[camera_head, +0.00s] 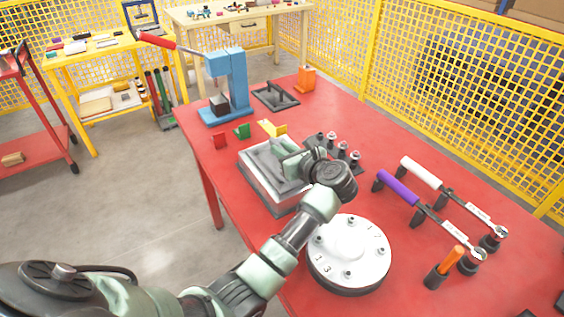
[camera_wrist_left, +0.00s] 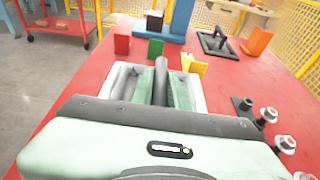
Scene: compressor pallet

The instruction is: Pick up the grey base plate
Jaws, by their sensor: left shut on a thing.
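The grey base plate (camera_head: 257,163) is a light grey rectangular piece in the middle left of the red table in the head view, at the table's left edge. In the left wrist view the plate (camera_wrist_left: 121,82) lies under my gripper, with a dark upright rib at its middle. My left gripper (camera_head: 286,160) reaches over the plate from the front. Its green fingers in the left wrist view (camera_wrist_left: 160,92) are shut on the rib, one on each side. The gripper hides part of the plate. I cannot tell whether the plate is clear of the surface below it. My right gripper is out of view.
A blue press (camera_head: 230,85), red, green and yellow blocks (camera_head: 242,131), a dark frame (camera_head: 276,96) and an orange block (camera_head: 305,79) stand behind. A round white flange (camera_head: 349,250) is in front. Bolts (camera_head: 342,151) and torque wrenches (camera_head: 420,205) lie right.

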